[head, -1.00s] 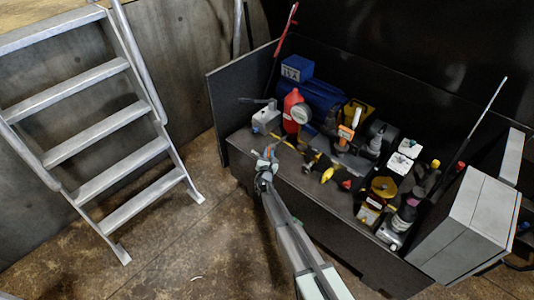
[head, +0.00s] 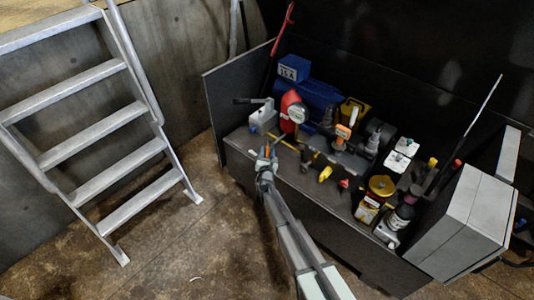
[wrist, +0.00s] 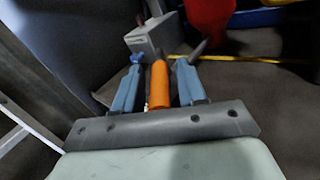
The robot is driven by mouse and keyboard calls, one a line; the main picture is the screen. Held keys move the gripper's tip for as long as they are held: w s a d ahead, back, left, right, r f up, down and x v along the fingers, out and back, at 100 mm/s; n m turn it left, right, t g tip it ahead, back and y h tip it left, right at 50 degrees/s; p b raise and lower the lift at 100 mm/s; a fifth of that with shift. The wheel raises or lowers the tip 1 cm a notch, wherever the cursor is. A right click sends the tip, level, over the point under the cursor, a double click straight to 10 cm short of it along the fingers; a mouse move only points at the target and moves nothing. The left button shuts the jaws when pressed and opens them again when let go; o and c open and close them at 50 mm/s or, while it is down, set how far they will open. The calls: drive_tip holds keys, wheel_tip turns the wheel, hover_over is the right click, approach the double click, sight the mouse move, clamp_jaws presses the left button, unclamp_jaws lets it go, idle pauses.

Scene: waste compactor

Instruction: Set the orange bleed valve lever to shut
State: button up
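An orange cylindrical handle (wrist: 159,84), which looks like the bleed valve lever, lies between the two blue fingers of my gripper (wrist: 157,80). Dark gaps show on both sides of it, so the fingers look apart from it. Its lower end is hidden by my gripper's palm, and its mounting cannot be made out. In the head view my gripper (head: 266,160) is at the front left of the bench, with a bit of orange (head: 267,151) at its tip. Another orange part (head: 343,131) stands upright on a fitting mid-bench.
A grey box with a dark handle (head: 262,117), a red bottle (head: 287,108) and a round gauge (head: 298,113) stand just behind my gripper. Several bottles and tools crowd the bench's right. The bench's front panel (head: 330,222) is below. A metal ladder (head: 105,135) stands left.

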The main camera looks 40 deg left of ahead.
drive_tip(key=shift+o, duration=0.2)
drive_tip(key=v, duration=1.4)
drive_tip(key=shift+a, duration=0.1)
drive_tip(key=shift+c, duration=0.3)
